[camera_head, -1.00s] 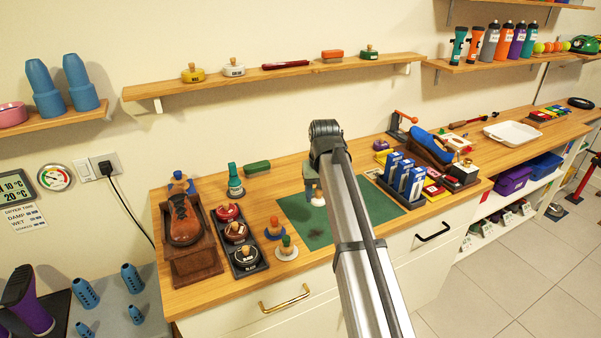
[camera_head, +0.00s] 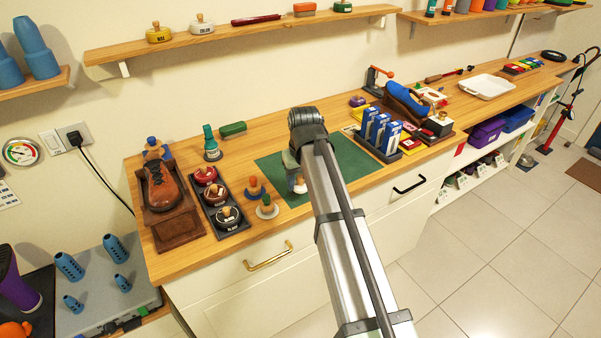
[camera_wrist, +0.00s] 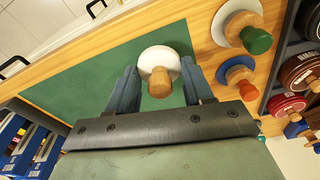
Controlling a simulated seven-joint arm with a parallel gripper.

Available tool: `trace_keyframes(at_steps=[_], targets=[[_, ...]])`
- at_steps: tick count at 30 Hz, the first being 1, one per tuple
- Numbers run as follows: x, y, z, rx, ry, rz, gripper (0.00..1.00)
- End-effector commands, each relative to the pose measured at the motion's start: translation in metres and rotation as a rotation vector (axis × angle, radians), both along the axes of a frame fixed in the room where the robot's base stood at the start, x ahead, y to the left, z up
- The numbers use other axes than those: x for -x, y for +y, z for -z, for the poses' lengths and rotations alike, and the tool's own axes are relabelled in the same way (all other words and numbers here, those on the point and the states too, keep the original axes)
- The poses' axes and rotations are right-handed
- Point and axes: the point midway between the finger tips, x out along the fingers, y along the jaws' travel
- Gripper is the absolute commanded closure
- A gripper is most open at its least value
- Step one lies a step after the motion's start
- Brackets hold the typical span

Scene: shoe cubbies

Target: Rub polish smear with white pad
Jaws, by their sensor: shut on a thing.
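The white pad (camera_head: 300,187), a round white disc with a wooden knob, is at the front-left part of the green mat (camera_head: 352,168). In the wrist view the pad (camera_wrist: 158,58) sits between my two fingers, its knob toward the palm. I cannot tell for sure whether the pad touches the mat. The dark polish smear does not show now; the pad and gripper cover the area where it was.
Polish tins (camera_head: 217,193) in a dark tray and a brown shoe (camera_head: 162,188) are farther left. Blue boxes (camera_head: 375,130) stand at the mat's right. The mat's right part is clear.

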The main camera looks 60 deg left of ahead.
Motion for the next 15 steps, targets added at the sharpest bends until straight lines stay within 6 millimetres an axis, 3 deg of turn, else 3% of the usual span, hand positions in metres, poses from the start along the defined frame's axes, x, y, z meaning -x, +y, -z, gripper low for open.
trace_keyframes(at_steps=[12,15], targets=[[0.000,-0.001,0.045,0.002,0.000,0.000,0.73],[-0.001,0.013,0.041,0.000,0.000,-0.001,0.77]])
